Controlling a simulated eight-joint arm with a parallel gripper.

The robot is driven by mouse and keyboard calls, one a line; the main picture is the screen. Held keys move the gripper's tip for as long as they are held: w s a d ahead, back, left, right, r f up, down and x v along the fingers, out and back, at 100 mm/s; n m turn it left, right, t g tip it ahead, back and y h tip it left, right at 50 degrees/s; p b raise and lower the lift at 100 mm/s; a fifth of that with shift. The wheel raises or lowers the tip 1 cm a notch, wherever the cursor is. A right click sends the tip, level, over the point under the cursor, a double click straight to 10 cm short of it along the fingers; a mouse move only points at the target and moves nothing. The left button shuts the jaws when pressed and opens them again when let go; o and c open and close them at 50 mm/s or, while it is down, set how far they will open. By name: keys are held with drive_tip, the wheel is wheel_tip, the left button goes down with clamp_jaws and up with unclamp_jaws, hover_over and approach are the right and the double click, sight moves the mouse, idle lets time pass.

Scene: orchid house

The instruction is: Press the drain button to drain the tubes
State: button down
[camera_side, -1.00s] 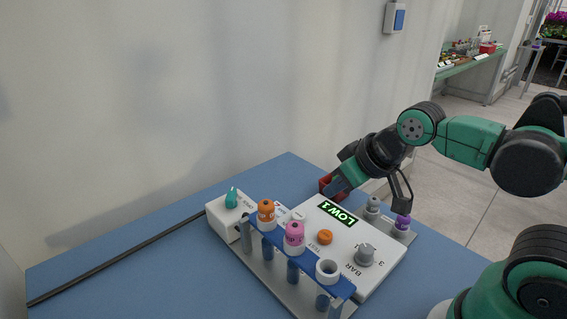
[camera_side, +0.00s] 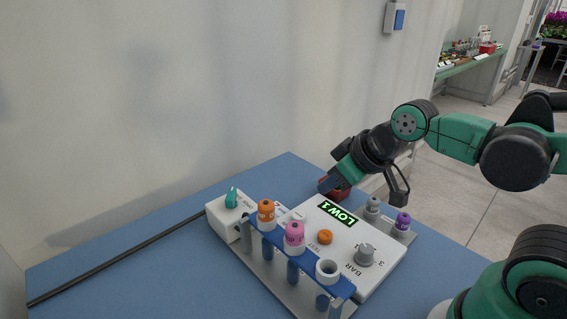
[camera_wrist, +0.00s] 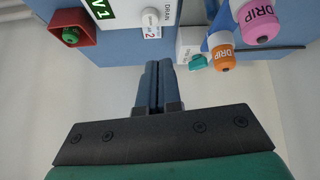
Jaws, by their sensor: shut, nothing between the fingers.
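The drain button (camera_wrist: 151,18) is a small pale round button beside the printed word DRAIN on the white panel box (camera_side: 384,273), in the wrist view. My gripper (camera_wrist: 158,64) is shut with nothing in it, its fingertips a little short of the button in that picture. In the side view my gripper (camera_side: 326,184) is over the far edge of the box, by the red housing. The tube rack (camera_side: 262,238) stands in front of the box, with an orange-capped tube (camera_side: 266,214), a pink-capped tube (camera_side: 294,236) and a white ring-topped tube (camera_side: 328,270). The display (camera_side: 337,213) reads LOW 1.
A red housing (camera_wrist: 84,22) with a green button stands beside the box. A teal valve knob (camera_side: 232,198), an orange TEST button (camera_side: 325,237) and a grey BAR knob (camera_side: 365,254) are nearby. Purple and grey parts stand at the right.

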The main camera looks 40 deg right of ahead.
sight(303, 216)
drive_tip(key=w+d+n+t+y, duration=0.1)
drive_tip(key=w+n, duration=0.6)
drive_tip(key=n, duration=0.2)
drive_tip(key=shift+d+n+t+y, duration=0.25)
drive_tip(key=shift+n+t+y, duration=0.05)
drive_tip(key=shift+f, duration=4.4)
drive_tip(key=shift+r, duration=2.5)
